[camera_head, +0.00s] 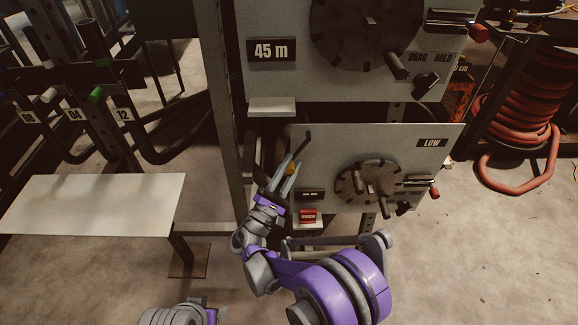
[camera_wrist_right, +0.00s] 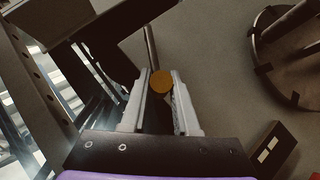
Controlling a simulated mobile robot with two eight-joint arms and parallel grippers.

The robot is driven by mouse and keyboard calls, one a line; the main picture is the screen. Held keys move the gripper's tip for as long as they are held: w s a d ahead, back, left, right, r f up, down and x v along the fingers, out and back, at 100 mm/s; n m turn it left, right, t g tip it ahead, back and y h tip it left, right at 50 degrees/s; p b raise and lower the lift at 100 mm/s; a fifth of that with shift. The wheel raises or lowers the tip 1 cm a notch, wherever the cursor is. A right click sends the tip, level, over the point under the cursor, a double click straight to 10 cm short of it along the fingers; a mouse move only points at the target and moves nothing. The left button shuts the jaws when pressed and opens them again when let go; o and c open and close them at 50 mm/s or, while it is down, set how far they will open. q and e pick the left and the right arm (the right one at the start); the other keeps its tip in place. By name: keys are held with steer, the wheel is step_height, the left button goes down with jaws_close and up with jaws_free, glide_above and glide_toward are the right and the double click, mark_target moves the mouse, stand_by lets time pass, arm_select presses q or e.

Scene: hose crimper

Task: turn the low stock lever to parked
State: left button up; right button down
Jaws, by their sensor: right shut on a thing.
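The low stock panel (camera_head: 328,148), a pale plate marked LOW, stands in the middle of the head view. At its left side a dark lever rod (camera_head: 305,141) slants up from an orange-yellow knob (camera_head: 291,168). My right gripper (camera_head: 289,170) is shut on the lever at this knob. In the right wrist view the round orange knob (camera_wrist_right: 162,82) sits between the two fingertips (camera_wrist_right: 160,88), with the rod (camera_wrist_right: 151,48) running up behind it. The fingers hide part of the lever. The left gripper is not in view.
On the LOW panel are a dark round dial (camera_head: 352,186) with handles and a red-marked block (camera_head: 308,216) below. A larger panel marked 45 m (camera_head: 271,51) stands above. A white bench (camera_head: 95,204) is at left, and a red hose coil (camera_head: 515,130) at right.

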steer(key=shift+d, duration=0.2)
steer(key=c, duration=0.7)
jaws_free()
steer(key=shift+d, duration=0.1)
steer(key=shift+s+a+f, duration=0.1)
steer(key=shift+a+f, duration=0.05)
steer(key=shift+a, duration=0.1)
steer(key=p+v, duration=0.1)
steer(key=v, duration=0.9)
steer(key=shift+s+f+p, duration=0.15)
steer(key=shift+p, duration=0.2)
steer(key=shift+a, duration=0.1)
